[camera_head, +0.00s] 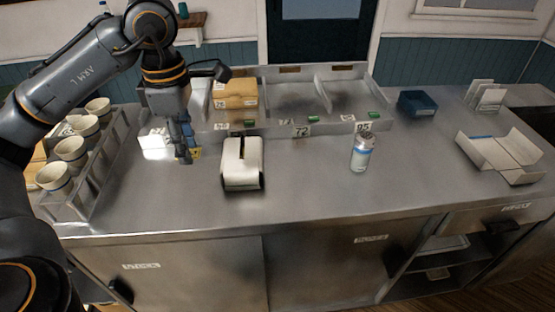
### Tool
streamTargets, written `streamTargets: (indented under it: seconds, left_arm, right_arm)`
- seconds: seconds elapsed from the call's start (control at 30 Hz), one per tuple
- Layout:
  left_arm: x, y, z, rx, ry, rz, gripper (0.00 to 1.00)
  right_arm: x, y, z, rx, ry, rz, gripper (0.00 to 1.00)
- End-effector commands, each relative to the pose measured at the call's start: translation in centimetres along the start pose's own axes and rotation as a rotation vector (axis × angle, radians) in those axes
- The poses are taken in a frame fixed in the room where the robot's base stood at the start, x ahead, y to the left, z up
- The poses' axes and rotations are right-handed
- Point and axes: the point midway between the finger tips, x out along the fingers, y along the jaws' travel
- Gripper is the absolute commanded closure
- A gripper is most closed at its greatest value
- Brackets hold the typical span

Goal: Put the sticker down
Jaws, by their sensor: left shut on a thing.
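My left gripper (184,153) hangs low over the steel counter, left of the white dispenser. It is shut on a small yellowish piece (195,153), which I take to be the sticker; its shape is mostly hidden by the fingers. I cannot tell whether the piece touches the counter. The white dispenser (233,172) with a dark slot stands upright just right of the gripper, apart from it. A jar (360,158) with a blue-and-white label stands further right. My right gripper is not in view.
A rack of cups (71,150) stands at the left. A divided steel tray (295,103) with a tan box (236,93) lies behind. A blue bin (416,104) and an open white carton (490,155) are on the right. The counter (305,185) between dispenser and jar is clear.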

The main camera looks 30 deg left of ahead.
Motion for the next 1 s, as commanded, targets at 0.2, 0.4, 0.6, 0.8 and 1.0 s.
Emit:
streamTargets:
  seconds: [0.2,0.4,0.6,0.8,1.0]
  left_arm:
    - [1.6,2.7,2.4,0.000,-0.001,-0.007,0.81]
    - [3.8,6.5,5.6,-0.001,-0.002,-0.007,0.81]
    - [7.2,8.9,7.4,-0.003,0.002,-0.005,0.81]
    - [8.9,10.0,8.2,-0.003,0.000,-0.001,0.81]
    - [11.0,10.4,8.7,-0.002,0.004,-0.006,0.81]
  right_arm:
    - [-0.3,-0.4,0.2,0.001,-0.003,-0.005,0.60]
    - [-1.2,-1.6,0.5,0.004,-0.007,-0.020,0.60]
    - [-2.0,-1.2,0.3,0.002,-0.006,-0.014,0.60]
    - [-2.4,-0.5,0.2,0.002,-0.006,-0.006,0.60]
    - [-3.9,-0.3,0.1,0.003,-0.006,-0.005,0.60]
